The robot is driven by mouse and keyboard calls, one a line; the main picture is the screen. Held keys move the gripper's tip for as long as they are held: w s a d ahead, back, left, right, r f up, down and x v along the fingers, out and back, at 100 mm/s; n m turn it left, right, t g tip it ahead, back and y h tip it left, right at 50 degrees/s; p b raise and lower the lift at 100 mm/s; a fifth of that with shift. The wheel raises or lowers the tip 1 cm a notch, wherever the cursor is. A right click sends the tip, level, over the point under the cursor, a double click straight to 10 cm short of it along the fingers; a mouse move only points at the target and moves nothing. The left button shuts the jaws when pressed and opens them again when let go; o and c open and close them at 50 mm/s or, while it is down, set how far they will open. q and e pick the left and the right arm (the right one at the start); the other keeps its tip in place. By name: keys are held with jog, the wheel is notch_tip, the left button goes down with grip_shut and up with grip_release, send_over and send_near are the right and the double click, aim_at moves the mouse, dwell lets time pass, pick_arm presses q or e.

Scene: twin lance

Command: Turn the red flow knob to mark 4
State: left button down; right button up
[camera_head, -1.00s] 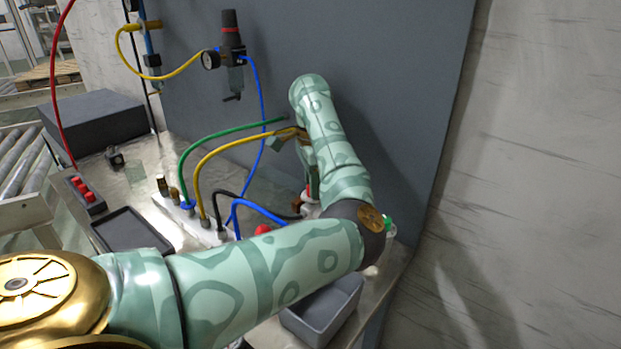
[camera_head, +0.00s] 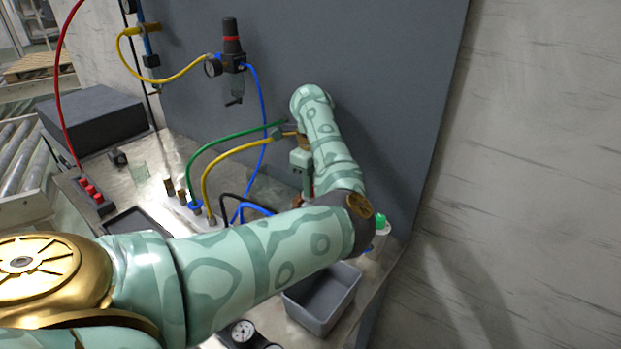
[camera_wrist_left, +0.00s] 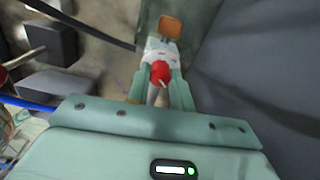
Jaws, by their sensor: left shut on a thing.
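The red flow knob (camera_wrist_left: 160,72) is in the middle of the left wrist view. It sits on a white body with an orange-brown square part beyond it. My left gripper (camera_wrist_left: 160,88) is shut on the knob, with a pale green finger at each side. A thin light pointer line shows on the knob, but I cannot read a scale or the mark it faces. In the head view my left gripper (camera_head: 304,180) hangs down beside the board, partly behind my forearm. The knob is not clear there. My right gripper is not in view.
A grey open bin (camera_head: 340,300) stands below my forearm. Green and yellow hoses (camera_head: 215,165) arch close to my gripper, and a blue hose lies nearby. A regulator (camera_head: 232,50) hangs on the grey board (camera_head: 400,60). A black tray (camera_head: 138,226) lies at the left.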

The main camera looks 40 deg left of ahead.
pick_arm(q)
jog(key=shift+m+p, duration=0.4)
jog(key=shift+m, duration=0.3)
jog(key=c, duration=1.2)
grip_release()
jog(key=shift+c, duration=0.2)
notch_tip(320, 180, up, 16)
jog(key=p, duration=0.4)
jog(key=shift+w+r, duration=0.15)
